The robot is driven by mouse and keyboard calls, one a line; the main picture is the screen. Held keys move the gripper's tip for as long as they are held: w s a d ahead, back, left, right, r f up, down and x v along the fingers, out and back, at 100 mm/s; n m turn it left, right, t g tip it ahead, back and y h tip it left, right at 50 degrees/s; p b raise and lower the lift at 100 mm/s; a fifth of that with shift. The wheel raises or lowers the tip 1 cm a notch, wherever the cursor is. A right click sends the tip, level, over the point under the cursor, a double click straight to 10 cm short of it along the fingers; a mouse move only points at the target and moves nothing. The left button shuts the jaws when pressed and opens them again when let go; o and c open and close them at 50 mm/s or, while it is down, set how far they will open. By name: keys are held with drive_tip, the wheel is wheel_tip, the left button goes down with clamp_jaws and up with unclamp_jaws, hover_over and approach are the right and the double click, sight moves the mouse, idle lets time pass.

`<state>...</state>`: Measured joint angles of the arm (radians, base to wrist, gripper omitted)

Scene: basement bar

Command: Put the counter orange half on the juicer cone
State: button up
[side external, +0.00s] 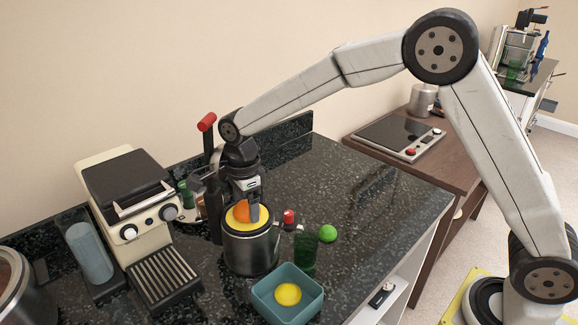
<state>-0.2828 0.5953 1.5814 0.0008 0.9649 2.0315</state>
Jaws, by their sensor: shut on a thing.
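My gripper (247,210) points down over the juicer (250,253), a round metal body with a yellow rim at its top. The gripper is shut on the orange half (240,211), whose rounded orange side faces up between the fingers. The orange half sits low, at the level of the juicer's top. The cone is hidden under it, and I cannot tell whether the half touches the cone.
A teal square bowl (262,297) with a yellow round piece (288,294) stands in front of the juicer. A green glass (305,252) and a green ball (327,233) are to the right. The counter's right is clear.

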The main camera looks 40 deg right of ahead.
sight(247, 202)
drive_tip(key=shift+f, duration=0.15)
drive_tip(key=o, duration=1)
drive_tip(key=shift+r, duration=0.2)
wheel_tip(247, 202, up, 12)
drive_tip(key=shift+d, duration=0.1)
idle(0.5)
